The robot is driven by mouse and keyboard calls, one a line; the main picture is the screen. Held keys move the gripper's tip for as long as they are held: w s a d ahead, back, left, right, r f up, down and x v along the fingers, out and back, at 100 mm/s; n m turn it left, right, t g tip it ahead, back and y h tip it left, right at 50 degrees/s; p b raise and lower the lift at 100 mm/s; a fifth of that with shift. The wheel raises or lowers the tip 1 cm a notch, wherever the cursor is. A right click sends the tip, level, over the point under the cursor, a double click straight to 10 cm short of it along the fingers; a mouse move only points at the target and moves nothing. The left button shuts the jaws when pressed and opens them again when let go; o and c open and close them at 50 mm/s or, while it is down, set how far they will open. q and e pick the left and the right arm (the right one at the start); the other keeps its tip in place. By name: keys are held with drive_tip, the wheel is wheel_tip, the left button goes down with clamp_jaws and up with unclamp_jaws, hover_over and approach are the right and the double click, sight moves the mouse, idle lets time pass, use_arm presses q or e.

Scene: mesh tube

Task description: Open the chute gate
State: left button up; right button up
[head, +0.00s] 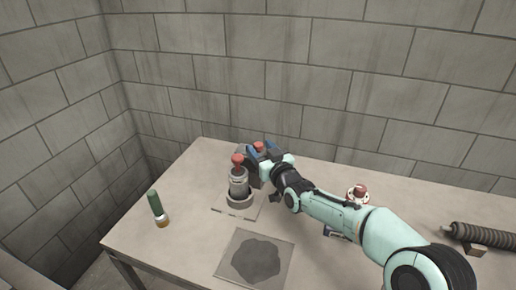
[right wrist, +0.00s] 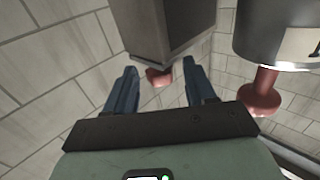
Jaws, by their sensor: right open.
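A dark grey upright housing (right wrist: 165,25) with a red knob (right wrist: 160,77) fills the upper middle of the right wrist view; the knob also shows in the head view (head: 258,146). No part is clearly recognisable as the chute gate. My right gripper (right wrist: 159,68) is open, its blue fingers on either side of the red knob in the picture; I cannot tell whether they touch it. In the head view my right gripper (head: 262,152) is at the housing, partly hiding it. My left gripper is not in view.
A grey cylinder (head: 239,185) with a red knob stands left of my right gripper. A square plate with a dark patch (head: 255,258) lies in front. Block walls enclose the table.

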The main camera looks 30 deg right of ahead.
drive_tip(key=shift+w+d, duration=0.1)
drive_tip(key=shift+w, duration=0.85)
clamp_jaws()
